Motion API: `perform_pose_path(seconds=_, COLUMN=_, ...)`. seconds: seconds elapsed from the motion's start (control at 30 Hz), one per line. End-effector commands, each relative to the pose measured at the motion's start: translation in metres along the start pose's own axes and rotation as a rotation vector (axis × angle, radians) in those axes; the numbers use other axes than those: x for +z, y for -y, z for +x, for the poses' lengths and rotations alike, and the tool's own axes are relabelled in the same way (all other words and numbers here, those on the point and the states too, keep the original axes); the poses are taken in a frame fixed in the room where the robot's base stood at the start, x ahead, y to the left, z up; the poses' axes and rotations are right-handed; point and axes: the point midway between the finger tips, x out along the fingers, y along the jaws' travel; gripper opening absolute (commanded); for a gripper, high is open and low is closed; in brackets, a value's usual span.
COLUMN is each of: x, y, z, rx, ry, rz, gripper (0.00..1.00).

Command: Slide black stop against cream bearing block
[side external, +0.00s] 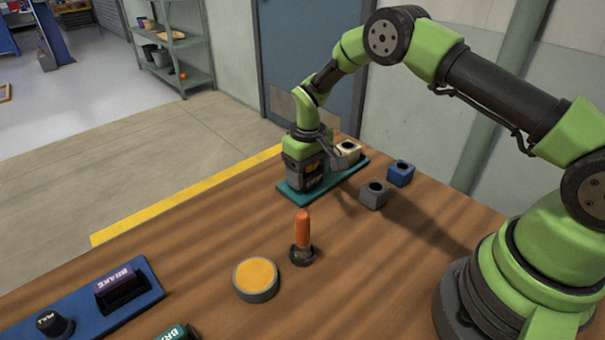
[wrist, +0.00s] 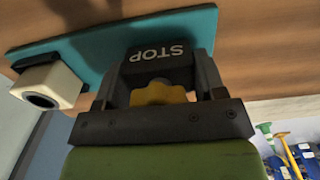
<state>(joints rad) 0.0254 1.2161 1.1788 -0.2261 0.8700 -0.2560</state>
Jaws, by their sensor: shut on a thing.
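The black stop (wrist: 165,52), lettered STOP, sits at the teal base plate (wrist: 95,48). A yellow lobed part (wrist: 158,92) shows beside it, between my fingers. My gripper (wrist: 155,78) is shut on the stop, one finger on either side. The cream bearing block (wrist: 48,85), with a dark round bore, is left of the stop in the wrist view, with a gap between them. In the side view the cream block (side external: 347,151) is on the teal plate (side external: 291,194), just right of my gripper (side external: 307,178), which hides much of the stop.
A blue block (side external: 400,173) and a grey block (side external: 373,195) stand right of the plate. An orange-handled tool (side external: 302,235) stands upright in front, beside a yellow-topped round disc (side external: 255,279). Bare wood lies left of the plate.

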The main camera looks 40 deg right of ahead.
Motion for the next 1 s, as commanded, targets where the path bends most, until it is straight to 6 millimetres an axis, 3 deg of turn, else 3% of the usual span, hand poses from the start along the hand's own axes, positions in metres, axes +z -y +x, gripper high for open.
perform_pose_path(seconds=0.1, x=-0.001, y=-0.022, z=0.0, rx=0.001, ry=-0.003, rz=0.005, gripper=0.21)
perform_pose_path(seconds=0.2, x=0.0, y=-0.031, z=0.0, rx=0.002, ry=-0.002, rz=0.003, gripper=0.21)
perform_pose_path(seconds=0.47, x=0.0, y=-0.031, z=0.0, rx=0.002, ry=-0.002, rz=0.001, gripper=0.21)
perform_pose_path(seconds=0.5, x=0.0, y=-0.031, z=0.0, rx=0.002, ry=-0.002, rz=0.001, gripper=0.68)
perform_pose_path(seconds=0.6, x=0.0, y=-0.031, z=0.0, rx=0.002, ry=-0.001, rz=0.001, gripper=0.89)
perform_pose_path(seconds=0.87, x=0.0, y=-0.031, z=-0.001, rx=0.002, ry=-0.001, rz=0.001, gripper=0.89)
perform_pose_path(seconds=1.0, x=-0.001, y=-0.031, z=-0.011, rx=0.002, ry=-0.003, rz=0.001, gripper=0.89)
